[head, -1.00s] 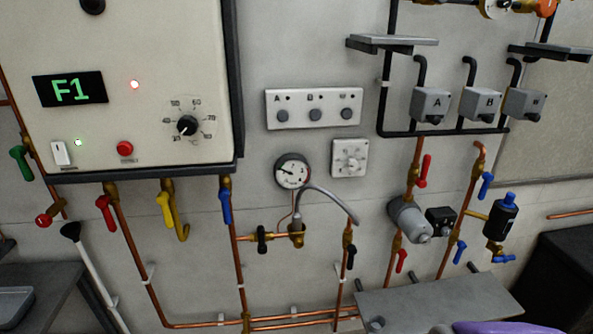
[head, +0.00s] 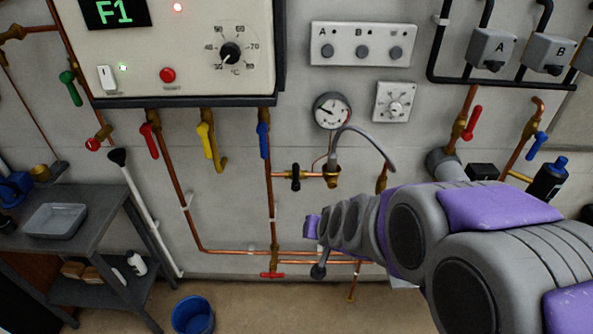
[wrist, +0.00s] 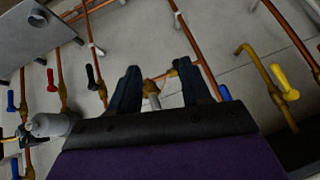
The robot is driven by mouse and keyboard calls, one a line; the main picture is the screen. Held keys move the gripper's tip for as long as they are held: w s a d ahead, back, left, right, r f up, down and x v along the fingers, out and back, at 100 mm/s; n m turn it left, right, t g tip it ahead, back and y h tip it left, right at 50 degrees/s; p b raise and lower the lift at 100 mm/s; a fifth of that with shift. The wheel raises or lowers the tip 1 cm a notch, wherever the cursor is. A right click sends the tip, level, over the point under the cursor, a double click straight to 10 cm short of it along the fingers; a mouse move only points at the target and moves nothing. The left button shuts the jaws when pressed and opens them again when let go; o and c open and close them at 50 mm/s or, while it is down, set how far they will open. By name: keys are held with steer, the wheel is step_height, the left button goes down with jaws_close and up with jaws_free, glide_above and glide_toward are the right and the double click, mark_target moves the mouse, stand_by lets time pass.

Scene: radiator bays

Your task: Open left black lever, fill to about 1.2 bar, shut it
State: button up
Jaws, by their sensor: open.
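The left black lever (head: 296,177) stands upright on the short brass pipe left of a brass fitting (head: 331,176), below the round pressure gauge (head: 332,111). The gauge's needle is too small to read surely. A grey hose (head: 365,135) arcs right from the fitting toward a second valve, mostly hidden by my arm. In the wrist view, my gripper (wrist: 160,88) is open and empty, its dark fingers on either side of a brass fitting (wrist: 151,92), seemingly apart from it. The left black lever cannot be made out there; a finger may hide it. Another black lever (wrist: 98,84) is left of the fingers.
A blue lever (head: 263,140), yellow lever (head: 205,140) and red lever (head: 150,141) hang under the boiler (head: 180,60). Copper pipes run along the lower wall. A grey bench (head: 95,215) and a blue bucket (head: 193,315) are at lower left.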

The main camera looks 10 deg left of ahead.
steer(key=w+a+f+t, duration=0.3)
steer(key=w+a+t, duration=0.1)
steer(key=w+a, duration=0.3)
steer(key=m+t+h, duration=0.1)
steer(key=t+h, duration=0.2)
steer(key=t, duration=0.4)
glide_toward(295, 173)
steer(key=w+b, duration=0.1)
steer(key=w, duration=0.2)
steer(key=w+b, duration=0.1)
steer(key=w, duration=0.3)
steer(key=w+b, duration=0.1)
steer(key=w, duration=0.3)
steer(key=shift+w+a+f, duration=0.1)
steer(key=shift+w+a, duration=0.05)
steer(key=shift+a, duration=0.1)
steer(key=shift+c, duration=0.4)
jaws_close()
